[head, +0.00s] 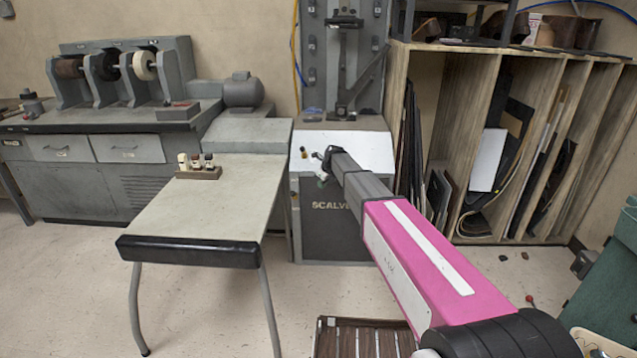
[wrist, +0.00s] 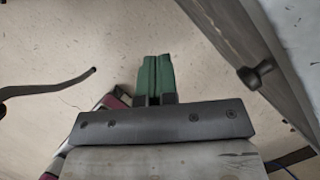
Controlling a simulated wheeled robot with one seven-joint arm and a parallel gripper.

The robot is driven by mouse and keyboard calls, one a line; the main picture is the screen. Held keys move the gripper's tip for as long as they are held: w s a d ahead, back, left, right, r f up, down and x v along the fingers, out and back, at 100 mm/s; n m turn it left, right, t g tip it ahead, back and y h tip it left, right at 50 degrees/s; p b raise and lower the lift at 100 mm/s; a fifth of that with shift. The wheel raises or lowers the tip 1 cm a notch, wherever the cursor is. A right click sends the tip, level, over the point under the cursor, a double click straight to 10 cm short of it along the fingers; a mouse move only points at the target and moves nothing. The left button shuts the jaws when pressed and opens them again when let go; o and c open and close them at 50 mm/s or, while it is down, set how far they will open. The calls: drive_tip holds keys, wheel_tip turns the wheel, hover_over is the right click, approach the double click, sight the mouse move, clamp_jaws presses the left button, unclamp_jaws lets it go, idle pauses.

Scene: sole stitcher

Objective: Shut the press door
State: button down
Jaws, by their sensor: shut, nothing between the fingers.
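The press (head: 343,140) stands against the back wall, a tall grey machine with a white middle section and a dark lower front panel lettered "SCALV". My arm reaches across it, and the end with my gripper (head: 323,160) is small and dark in front of the white section. In the wrist view my gripper (wrist: 156,78) shows green fingers, shut together and empty. A grey panel (wrist: 235,45) with a dark knob (wrist: 257,75) slants along the upper right, apart from the fingers. I cannot tell for sure whether this panel is the press door or how far it is open.
A table (head: 215,205) with small bottles in a holder (head: 197,168) stands left of the press. A wooden rack (head: 480,130) is on the right. A slatted crate (head: 360,338) lies on the floor in front. A dark curved rod (wrist: 55,88) shows left in the wrist view.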

drive_tip(key=s+r, duration=0.4)
drive_tip(key=r, duration=0.5)
drive_tip(key=s+d+f+n+g+h, duration=0.1)
drive_tip(key=s+d+f+n, duration=0.3)
drive_tip(key=s+d+n, duration=0.4)
drive_tip(key=s+d+f+n+h, duration=0.1)
drive_tip(key=s+d+f+n, duration=0.3)
drive_tip(key=s, duration=1.2)
drive_tip(key=s+d+f+n+g+h, duration=0.1)
drive_tip(key=s+d+f+n, duration=0.3)
drive_tip(key=s+d+n, duration=0.8)
drive_tip(key=d+n, duration=0.1)
drive_tip(key=d, duration=0.2)
drive_tip(key=shift+s+f+g+h, duration=0.3)
drive_tip(key=shift+f, duration=0.05)
